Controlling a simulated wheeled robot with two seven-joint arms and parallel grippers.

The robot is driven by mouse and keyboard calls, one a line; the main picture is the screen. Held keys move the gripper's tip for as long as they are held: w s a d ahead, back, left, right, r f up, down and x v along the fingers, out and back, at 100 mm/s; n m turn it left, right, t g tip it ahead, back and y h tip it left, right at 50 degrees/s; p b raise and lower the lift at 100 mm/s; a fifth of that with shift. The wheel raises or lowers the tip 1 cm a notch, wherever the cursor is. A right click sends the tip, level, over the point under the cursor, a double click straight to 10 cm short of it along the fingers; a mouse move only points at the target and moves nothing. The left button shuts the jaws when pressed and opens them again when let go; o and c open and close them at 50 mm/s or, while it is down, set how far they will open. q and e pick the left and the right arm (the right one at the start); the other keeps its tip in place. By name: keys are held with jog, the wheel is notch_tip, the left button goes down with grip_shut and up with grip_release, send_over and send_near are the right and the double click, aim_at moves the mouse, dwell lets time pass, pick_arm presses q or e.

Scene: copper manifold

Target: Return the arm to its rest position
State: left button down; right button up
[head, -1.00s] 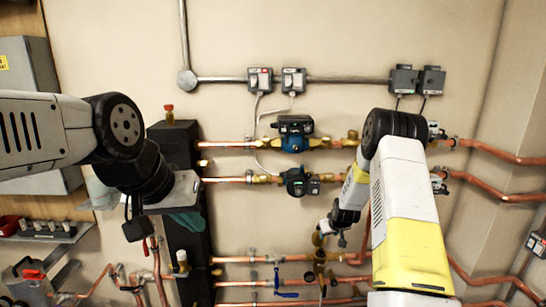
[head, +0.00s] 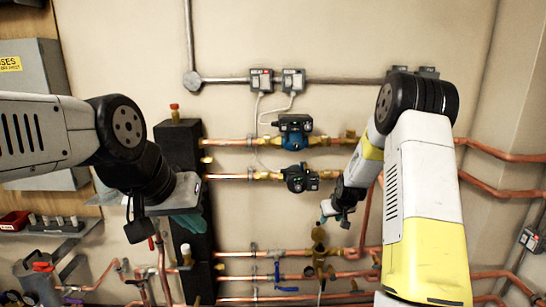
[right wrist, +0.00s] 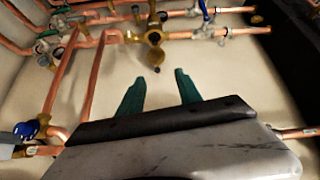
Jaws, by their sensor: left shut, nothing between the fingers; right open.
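My right arm (head: 425,200), white and yellow with black joints, reaches in from the lower right in the head view. Its gripper (head: 330,214) is in front of the wall, just above a brass valve (head: 319,240) on the lower pipes. In the right wrist view its two green fingers (right wrist: 160,90) are spread apart with nothing between them. A brass fitting (right wrist: 155,42) lies beyond the fingertips, apart from them. My left arm (head: 125,130) comes in from the left; its gripper (head: 190,222) shows partly in front of the black manifold block (head: 180,145), its fingertips largely hidden.
Two pumps (head: 296,140) sit on copper pipes (head: 230,142) right of the black block. Lower pipes (head: 235,278) carry a blue-handled valve (head: 279,278). A shelf (head: 45,232) is at the left. Bare wall (head: 340,40) lies above the conduit.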

jog(key=s+a+r+y, duration=0.1)
jog(key=s+a+r, duration=0.1)
jog(key=s+r, duration=0.65)
jog(key=s+a+r, duration=0.2)
jog(key=s+r, duration=0.4)
jog(key=r, duration=0.5)
jog(key=s+a+r, duration=0.1)
jog(key=s+r, duration=0.2)
jog(key=s, duration=0.9)
jog(key=s+a+r+m, duration=0.1)
jog(key=s+a+r, duration=0.1)
jog(key=s, duration=1)
jog(key=shift+s+r+m+g+y, duration=0.15)
jog(key=shift+r+m+g+y, duration=0.2)
jog(key=shift+r, duration=0.2)
